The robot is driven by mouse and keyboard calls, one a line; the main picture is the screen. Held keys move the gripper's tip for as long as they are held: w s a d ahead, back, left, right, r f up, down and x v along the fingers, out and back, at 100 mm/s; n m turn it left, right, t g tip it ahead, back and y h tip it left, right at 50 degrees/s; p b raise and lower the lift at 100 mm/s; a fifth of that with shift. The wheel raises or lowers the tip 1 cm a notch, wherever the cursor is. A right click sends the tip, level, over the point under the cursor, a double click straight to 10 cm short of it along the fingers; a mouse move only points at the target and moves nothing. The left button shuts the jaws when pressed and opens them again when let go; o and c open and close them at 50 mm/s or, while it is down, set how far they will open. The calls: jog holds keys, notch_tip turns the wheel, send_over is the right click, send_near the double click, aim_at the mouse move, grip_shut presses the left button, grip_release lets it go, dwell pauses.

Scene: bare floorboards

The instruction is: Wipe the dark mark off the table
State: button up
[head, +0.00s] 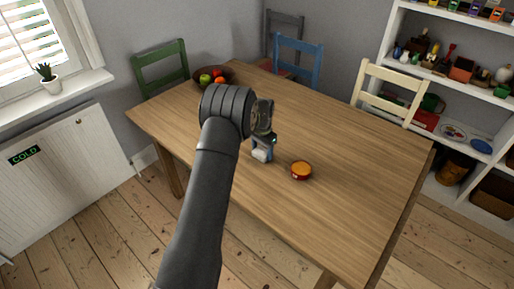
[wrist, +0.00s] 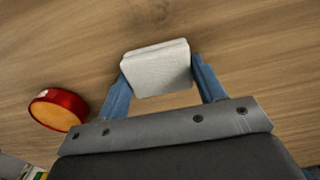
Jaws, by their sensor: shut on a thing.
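My gripper (head: 263,147) is over the table (head: 345,150), left of its middle in the head view. In the wrist view its blue fingers (wrist: 158,72) are shut on a white block-like sponge or cloth pad (wrist: 155,66). The pad also shows as a small pale shape in the head view (head: 261,155). It is at or close above the tabletop; I cannot tell if it touches. A faint darker smudge (wrist: 155,12) shows on the wood at the top edge of the wrist view, beyond the pad. No mark is clear in the head view, where my arm hides part of the table.
A round red-and-orange tin (head: 301,170) stands on the table right of my gripper; it is at left in the wrist view (wrist: 58,109). A fruit bowl (head: 213,78) stands at the far left corner. Chairs ring the far edges. The table's right side is clear.

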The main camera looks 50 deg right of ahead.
jog(key=shift+s, duration=1.25)
jog(key=shift+w+r, duration=0.15)
jog(key=shift+r, duration=3.9)
jog(key=w+a+n, duration=0.1)
jog(key=w+a, duration=0.3)
jog(key=w+a+f+n, duration=0.1)
jog(key=w+a, duration=0.3)
jog(key=w+a+f+n, duration=0.1)
jog(key=w+a+n, duration=0.1)
jog(key=w+a, duration=0.2)
jog(key=shift+w+a, duration=0.2)
jog(key=shift+a, duration=0.4)
jog(key=w+a+f+n, duration=0.1)
jog(key=w+a+n, duration=0.2)
jog(key=a, duration=0.7)
jog(key=w+a+f+n, duration=0.1)
jog(key=w+a+n, duration=0.2)
jog(key=a, duration=0.8)
jog(key=w+a+f+n, duration=0.1)
jog(key=w+a+n, duration=0.25)
jog(key=a, duration=0.65)
jog(key=s+a+n, duration=0.2)
jog(key=a, duration=0.7)
jog(key=s+a+f+n, duration=0.1)
jog(key=s+a+n, duration=0.1)
jog(key=a, duration=0.7)
jog(key=shift+a+f, duration=0.25)
jog(key=shift+f, duration=0.05)
jog(key=shift+s+n, duration=0.1)
jog(key=shift+n, duration=0.15)
